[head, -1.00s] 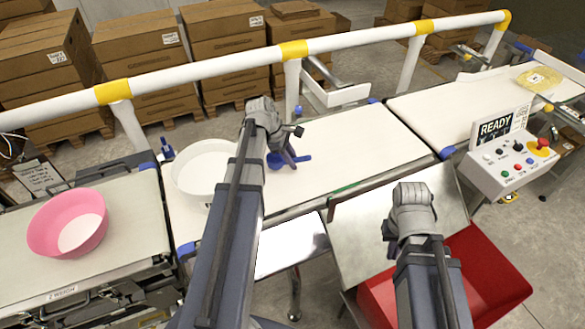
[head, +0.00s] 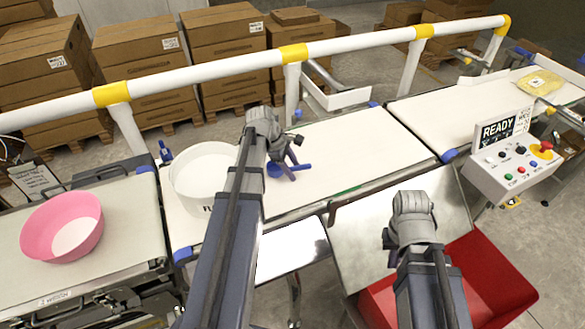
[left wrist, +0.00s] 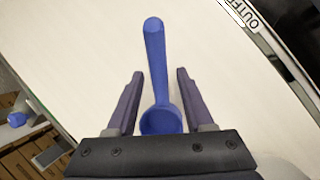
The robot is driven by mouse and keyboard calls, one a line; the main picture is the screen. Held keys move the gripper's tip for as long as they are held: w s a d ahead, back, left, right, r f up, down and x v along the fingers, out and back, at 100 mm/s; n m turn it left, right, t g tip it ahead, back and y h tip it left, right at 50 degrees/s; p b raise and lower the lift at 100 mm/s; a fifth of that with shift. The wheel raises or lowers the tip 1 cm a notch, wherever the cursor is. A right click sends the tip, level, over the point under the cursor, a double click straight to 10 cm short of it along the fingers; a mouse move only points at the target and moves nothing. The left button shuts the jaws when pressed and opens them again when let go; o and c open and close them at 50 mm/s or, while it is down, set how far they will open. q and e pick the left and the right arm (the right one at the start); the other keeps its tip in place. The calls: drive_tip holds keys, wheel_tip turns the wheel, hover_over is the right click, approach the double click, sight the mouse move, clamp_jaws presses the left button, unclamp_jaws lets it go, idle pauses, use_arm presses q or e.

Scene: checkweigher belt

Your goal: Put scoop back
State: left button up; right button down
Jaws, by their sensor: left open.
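The blue scoop (left wrist: 157,70) lies on the white belt, its bowl between the fingers of my left gripper (left wrist: 160,100) in the left wrist view and its handle pointing away beyond the fingertips. The gripper is open, with a gap on each side of the scoop. In the head view the scoop (head: 275,170) is partly hidden by my left gripper (head: 291,163). A white round tub (head: 200,168) stands on the belt to the left, partly hidden by my left arm. My right gripper (head: 410,245) is over the metal plate; its fingers cannot be made out.
A pink bowl (head: 63,226) sits on the left belt section. A control box (head: 515,165) with a READY screen stands at the right. A red bin (head: 480,275) is below, front right. A white rail (head: 220,68) runs behind the belt, which is clear right of the scoop.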

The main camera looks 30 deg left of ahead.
use_arm(q)
drive_tip(key=shift+p+v, duration=0.85)
drive_tip(key=shift+p, duration=0.05)
drive_tip(key=p+v, duration=0.9)
drive_tip(key=v, duration=0.1)
drive_tip(key=shift+r+p, duration=0.3)
drive_tip(key=shift+p, duration=0.05)
drive_tip(key=s+d+m+g+y, duration=0.1)
drive_tip(key=s+d+m, duration=0.3)
drive_tip(key=d+m, duration=0.4)
drive_tip(key=s+d+f+m+g+y, duration=0.1)
drive_tip(key=s+d+m, duration=0.4)
drive_tip(key=d, duration=0.6)
drive_tip(key=s+d+m+y, duration=0.3)
drive_tip(key=s+d+m, duration=0.2)
drive_tip(key=d+m, duration=0.4)
drive_tip(key=shift+s+f+m+g, duration=0.15)
drive_tip(key=shift+f+m+g, duration=0.2)
drive_tip(key=shift+m, duration=0.45)
